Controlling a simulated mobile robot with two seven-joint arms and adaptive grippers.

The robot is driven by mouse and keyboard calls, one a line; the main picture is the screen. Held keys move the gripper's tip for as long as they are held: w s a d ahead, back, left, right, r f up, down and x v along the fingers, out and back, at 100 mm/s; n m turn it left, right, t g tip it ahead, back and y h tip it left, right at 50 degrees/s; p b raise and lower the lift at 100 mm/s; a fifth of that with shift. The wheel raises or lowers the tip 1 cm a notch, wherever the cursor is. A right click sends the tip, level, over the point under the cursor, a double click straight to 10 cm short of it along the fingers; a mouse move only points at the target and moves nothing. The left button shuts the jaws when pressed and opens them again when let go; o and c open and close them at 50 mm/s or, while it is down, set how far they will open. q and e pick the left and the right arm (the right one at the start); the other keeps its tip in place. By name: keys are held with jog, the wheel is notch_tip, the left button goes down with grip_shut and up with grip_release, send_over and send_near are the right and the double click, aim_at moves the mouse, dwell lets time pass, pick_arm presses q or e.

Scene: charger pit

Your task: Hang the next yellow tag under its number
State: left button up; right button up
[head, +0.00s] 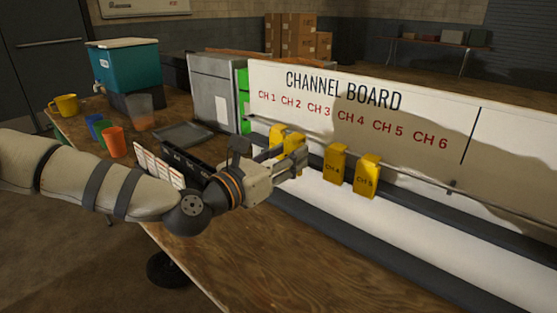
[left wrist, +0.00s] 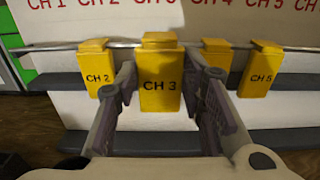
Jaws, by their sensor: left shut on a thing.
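The white channel board (head: 420,140) carries red labels CH 1 to CH 6 above a thin metal rail (head: 420,182). My left gripper (head: 290,156) is shut on the yellow CH 3 tag (left wrist: 160,90), which is upright at rail height, a finger on each side. Whether its top is hooked over the rail cannot be told. The CH 2 tag (left wrist: 97,78) hangs to its left. To its right hang the CH 4 tag (head: 335,164), partly hidden by a finger in the left wrist view, and the CH 5 tag (head: 366,177). My right gripper is not in view.
A black holder with white cards (head: 158,166) stands on the wooden table (head: 225,260) beside my left arm. Behind are a grey tray (head: 184,134), an orange cup (head: 114,142), a teal cooler (head: 124,68) and a grey box (head: 212,95). The front table area is clear.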

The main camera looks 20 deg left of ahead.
pick_arm(q)
jog(key=w, duration=0.1)
jog(key=w+d+f+b, duration=0.1)
jog(key=w, duration=0.2)
jog(key=shift+w+d+f+b, duration=0.15)
jog(key=shift+w+d+b, duration=0.05)
jog(key=shift+d+b, duration=0.1)
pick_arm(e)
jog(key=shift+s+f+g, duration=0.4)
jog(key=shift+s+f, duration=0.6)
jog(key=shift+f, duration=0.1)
pick_arm(q)
jog(key=o, duration=1.2)
jog(key=v, duration=1.2)
